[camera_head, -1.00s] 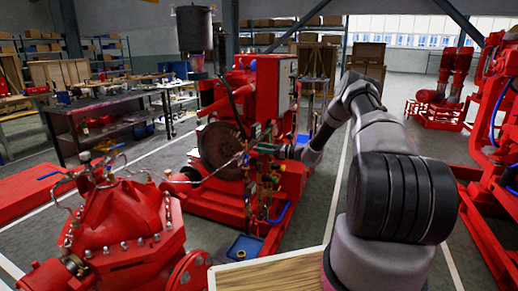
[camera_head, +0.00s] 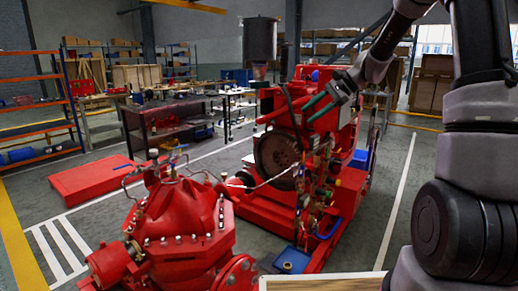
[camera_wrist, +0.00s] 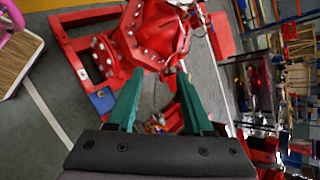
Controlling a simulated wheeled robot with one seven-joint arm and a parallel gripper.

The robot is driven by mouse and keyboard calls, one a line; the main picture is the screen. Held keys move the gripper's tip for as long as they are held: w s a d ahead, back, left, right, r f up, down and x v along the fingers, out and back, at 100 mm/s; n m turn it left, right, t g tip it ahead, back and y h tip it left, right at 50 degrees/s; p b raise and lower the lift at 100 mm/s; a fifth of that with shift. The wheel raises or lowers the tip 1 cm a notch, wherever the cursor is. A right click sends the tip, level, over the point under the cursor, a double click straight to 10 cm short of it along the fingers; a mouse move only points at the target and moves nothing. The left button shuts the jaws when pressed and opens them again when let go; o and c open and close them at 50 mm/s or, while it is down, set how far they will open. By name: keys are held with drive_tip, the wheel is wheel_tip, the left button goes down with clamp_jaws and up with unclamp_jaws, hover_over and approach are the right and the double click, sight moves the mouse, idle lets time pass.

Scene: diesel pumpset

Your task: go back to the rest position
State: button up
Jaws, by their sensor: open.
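My gripper (camera_head: 328,98) is raised in the head view, in front of the upper part of the red diesel pumpset. Its two green fingers stand apart, and nothing is between them. In the wrist view my gripper (camera_wrist: 158,100) points down past the pumpset, with both green fingers spread and empty. The red diesel engine (camera_head: 262,205) stands in the middle of the head view, with a dark round flywheel (camera_head: 277,157) on its near side. My arm comes down from the upper right.
A red pump casing (camera_head: 185,215) stands in the near foreground; it also shows in the wrist view (camera_wrist: 155,30). A dark workbench (camera_head: 165,125) and an orange shelf (camera_head: 35,115) stand at left. Grey floor is clear on the right, beyond the white line (camera_head: 398,200).

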drive_tip(key=s+d+r+n+t+h, duration=0.1)
drive_tip(key=s+d+r+n+h, duration=0.1)
drive_tip(key=s, duration=0.8)
drive_tip(key=s+d+r+n+t+h, duration=0.2)
drive_tip(key=s+r+n+h, duration=0.1)
drive_tip(key=s, duration=0.7)
drive_tip(key=s+d+r+n+t+h, duration=0.1)
drive_tip(key=s+d+r+n+h, duration=0.1)
drive_tip(key=s, duration=0.8)
wheel_tip(320, 180, up, 3)
drive_tip(key=shift+d+f+t, duration=0.15)
drive_tip(key=shift+d+t, duration=0.15)
drive_tip(key=shift+d, duration=0.25)
